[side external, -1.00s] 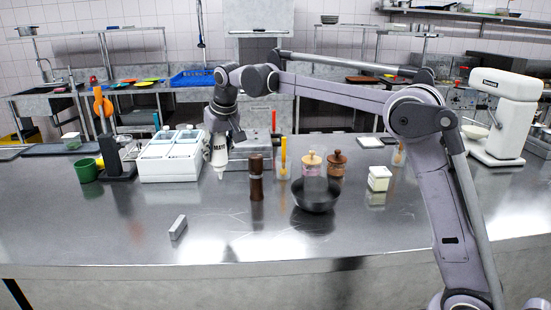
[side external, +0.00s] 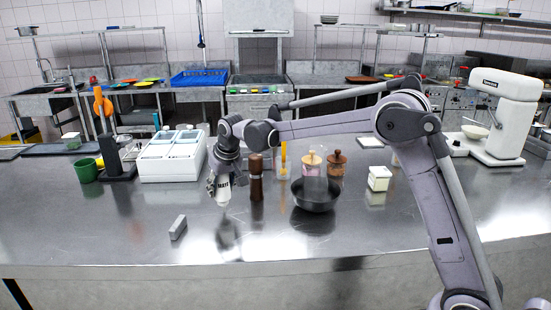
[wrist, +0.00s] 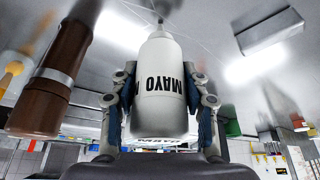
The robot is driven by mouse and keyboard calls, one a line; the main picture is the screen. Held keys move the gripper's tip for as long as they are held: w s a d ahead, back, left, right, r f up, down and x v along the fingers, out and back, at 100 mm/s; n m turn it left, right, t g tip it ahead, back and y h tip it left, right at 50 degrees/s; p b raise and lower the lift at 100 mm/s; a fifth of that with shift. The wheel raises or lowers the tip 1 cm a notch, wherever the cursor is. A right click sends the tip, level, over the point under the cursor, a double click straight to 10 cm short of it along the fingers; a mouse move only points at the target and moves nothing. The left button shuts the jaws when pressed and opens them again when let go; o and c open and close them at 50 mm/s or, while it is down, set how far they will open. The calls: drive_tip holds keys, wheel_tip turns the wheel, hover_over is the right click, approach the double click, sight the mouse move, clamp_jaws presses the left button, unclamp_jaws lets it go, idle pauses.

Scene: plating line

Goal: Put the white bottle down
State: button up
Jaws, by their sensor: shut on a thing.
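The white bottle (side external: 222,191), lettered MAYO, is in my gripper (side external: 218,186), in front of the white containers. In the wrist view the bottle (wrist: 160,88) sits between the two fingers of my gripper (wrist: 160,100), which are shut on its sides. Its narrow nozzle end points away from the palm, toward the steel counter (side external: 120,240). In the side view the bottle is slightly tilted with its lower end near the counter; I cannot tell whether it touches.
A brown pepper mill (side external: 256,180) stands close to the right of the bottle, with a dark bowl (side external: 316,197) beyond it. A grey block (side external: 178,228) lies to the front left. White containers (side external: 172,160) stand behind left. The front counter is mostly clear.

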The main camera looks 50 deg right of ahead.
drive_tip(key=shift+f, duration=0.25)
drive_tip(key=o, duration=0.8)
drive_tip(key=v, duration=1.1)
drive_tip(key=s+n+t, duration=0.1)
drive_tip(key=s, duration=1.4)
drive_tip(key=s+f+n+t, duration=0.1)
drive_tip(key=s+f, duration=0.3)
drive_tip(key=s, duration=0.2)
drive_tip(key=s+f+y, duration=0.1)
drive_tip(key=s+f, duration=0.3)
drive_tip(key=s, duration=0.3)
drive_tip(key=shift+s+n+t, duration=0.3)
drive_tip(key=shift+n+t, duration=0.1)
drive_tip(key=shift+a+f, duration=0.1)
drive_tip(key=shift+a, duration=0.05)
